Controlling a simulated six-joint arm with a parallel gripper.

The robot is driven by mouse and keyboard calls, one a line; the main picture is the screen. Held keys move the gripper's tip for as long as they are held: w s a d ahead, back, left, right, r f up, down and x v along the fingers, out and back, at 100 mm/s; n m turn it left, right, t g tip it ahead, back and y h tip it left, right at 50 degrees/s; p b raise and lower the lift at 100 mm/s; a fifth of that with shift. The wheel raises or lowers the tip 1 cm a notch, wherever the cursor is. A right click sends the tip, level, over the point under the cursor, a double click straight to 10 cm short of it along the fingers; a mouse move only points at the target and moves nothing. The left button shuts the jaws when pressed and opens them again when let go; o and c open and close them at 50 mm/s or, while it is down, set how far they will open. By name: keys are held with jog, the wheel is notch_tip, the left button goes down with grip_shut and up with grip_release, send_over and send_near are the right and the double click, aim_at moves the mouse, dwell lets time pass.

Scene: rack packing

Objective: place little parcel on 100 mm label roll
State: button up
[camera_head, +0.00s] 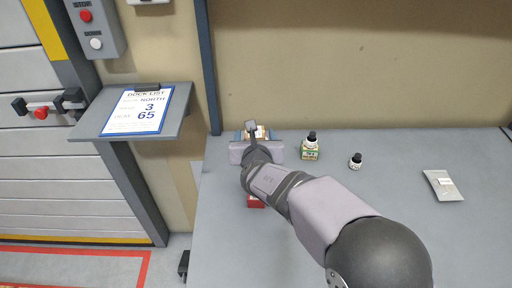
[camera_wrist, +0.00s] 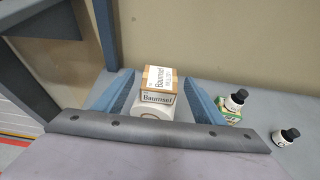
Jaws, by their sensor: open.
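The little parcel (camera_wrist: 160,75), a brown cardboard box with a white printed label, shows in the wrist view between my fingers. It appears to sit on top of the white label roll (camera_wrist: 148,112), whose lower part is hidden by my gripper's palm. My gripper (camera_wrist: 158,78) is open, with one blue finger on each side of the parcel and gaps showing beside it. In the head view my gripper (camera_head: 257,134) is at the table's back left, and the parcel (camera_head: 262,130) is mostly hidden behind it. The roll cannot be made out there.
A dark-capped bottle on a green box (camera_head: 310,152) stands right of my gripper, with a small bottle (camera_head: 356,161) farther right. A red object (camera_head: 256,201) is partly hidden under my arm. The wall is close behind.

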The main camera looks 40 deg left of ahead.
jog(key=b+v, duration=0.1)
jog(key=v, duration=0.8)
jog(key=shift+d, duration=0.1)
